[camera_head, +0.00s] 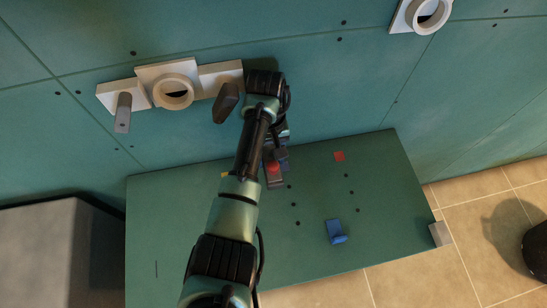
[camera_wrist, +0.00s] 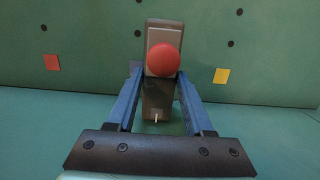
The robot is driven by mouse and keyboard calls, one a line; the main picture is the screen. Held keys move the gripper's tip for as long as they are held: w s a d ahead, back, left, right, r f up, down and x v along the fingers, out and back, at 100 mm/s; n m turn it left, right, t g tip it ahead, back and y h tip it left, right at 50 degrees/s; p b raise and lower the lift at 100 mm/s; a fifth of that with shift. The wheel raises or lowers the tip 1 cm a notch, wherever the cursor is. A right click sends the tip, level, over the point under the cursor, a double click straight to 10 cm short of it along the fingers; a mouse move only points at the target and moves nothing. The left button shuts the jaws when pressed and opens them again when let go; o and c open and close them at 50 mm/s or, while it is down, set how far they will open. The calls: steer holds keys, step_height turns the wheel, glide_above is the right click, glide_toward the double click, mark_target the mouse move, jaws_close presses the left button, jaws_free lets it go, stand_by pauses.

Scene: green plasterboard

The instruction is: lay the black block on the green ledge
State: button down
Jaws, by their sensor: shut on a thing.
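The black block (camera_wrist: 158,98) looks dark grey-brown, and a round red knob (camera_wrist: 163,60) shows on it in the wrist view. My gripper (camera_wrist: 160,82) has its two blue fingers on either side of this block and is shut on it. In the head view, the block (camera_head: 274,182) with the red knob shows at the far part of the green ledge (camera_head: 385,205), beside my forearm. My arm partly covers the gripper there. I cannot tell whether the block touches the ledge.
A blue piece (camera_head: 336,232) and a red square (camera_head: 339,156) are on the ledge. White fixtures (camera_head: 155,72) are on the green wall, with a dark piece (camera_head: 226,102) near them. A grey box (camera_head: 45,250) stands at left. The ledge's right part is mostly clear.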

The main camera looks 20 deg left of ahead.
mark_target(270, 155)
steer(key=shift+r+p, duration=0.1)
steer(key=shift+p, duration=0.2)
steer(key=shift+f+b, duration=1.2)
steer(key=shift+f, duration=0.8)
steer(key=shift+f+b, duration=0.35)
steer(key=shift+f, duration=0.25)
steer(key=shift+c, duration=1)
jaws_free()
steer(key=r, duration=0.8)
steer(key=w+r, duration=0.1)
steer(key=r, duration=0.3)
steer(key=shift+w+a+p, duration=0.1)
steer(key=shift+a+p, duration=0.25)
steer(key=shift+p, duration=0.05)
steer(key=shift+f, duration=0.1)
